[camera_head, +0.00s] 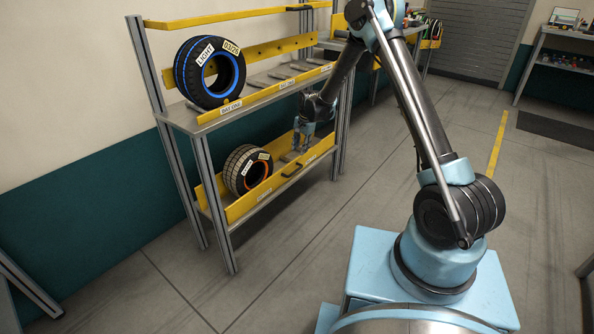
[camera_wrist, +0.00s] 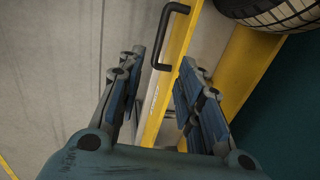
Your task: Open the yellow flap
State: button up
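The yellow flap (camera_head: 272,183) runs along the front of the rack's lower shelf, with a black handle (camera_head: 292,171) on it. In the wrist view the flap (camera_wrist: 181,42) crosses between my fingers, and its black handle (camera_wrist: 160,40) shows just ahead of the fingertips. My gripper (camera_head: 299,148) is at the right part of the lower shelf, close to the flap. In the wrist view my gripper (camera_wrist: 160,68) is open, its fingers on either side of the flap. The handle looks apart from the fingers; whether they touch the flap I cannot tell.
A patterned tyre (camera_head: 247,170) sits on the lower shelf, left of my gripper; it also shows in the wrist view (camera_wrist: 270,12). A blue-striped tyre (camera_head: 209,72) stands on the upper shelf. Another yellow bar (camera_head: 225,17) is at the top. Rack posts (camera_head: 342,125) stand close by. Floor in front is clear.

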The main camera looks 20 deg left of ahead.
aim_at(296, 170)
jog(key=f, duration=0.4)
jog(key=a+f, duration=0.1)
jog(key=f, duration=0.4)
jog(key=w+a+f, duration=0.1)
jog(key=f, duration=0.4)
jog(key=shift+a, duration=0.2)
grip_shut()
